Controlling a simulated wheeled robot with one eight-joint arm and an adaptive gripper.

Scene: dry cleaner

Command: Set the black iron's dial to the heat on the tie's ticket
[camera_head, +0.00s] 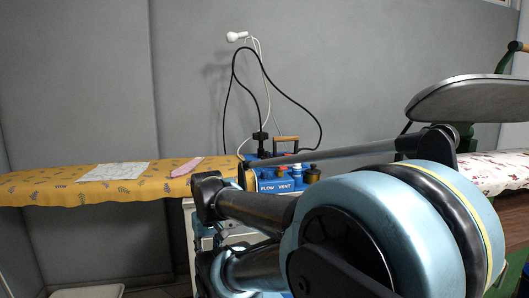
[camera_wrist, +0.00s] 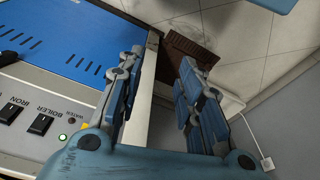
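My gripper (camera_wrist: 168,58) is open and empty in the wrist view, its two blue-grey fingers apart beside the steam unit's edge, with floor below. A pink tie (camera_head: 188,166) lies on the yellow patterned ironing board (camera_head: 60,187) in the head view. A pale sheet with faint marks (camera_head: 115,171) lies to its left; I cannot tell if it is the ticket, and nothing on it is readable. A wooden handle (camera_head: 286,138) shows at the blue steam unit (camera_head: 276,184); I cannot tell if it belongs to an iron. No black iron or its dial shows clearly.
The unit's panel (camera_wrist: 25,97) has switches marked iron and boiler and a lit green light (camera_wrist: 63,137). Black and white cables loop above from a white fitting (camera_head: 236,37). A press with a grey head (camera_head: 470,98) stands at right. My arm hides the middle.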

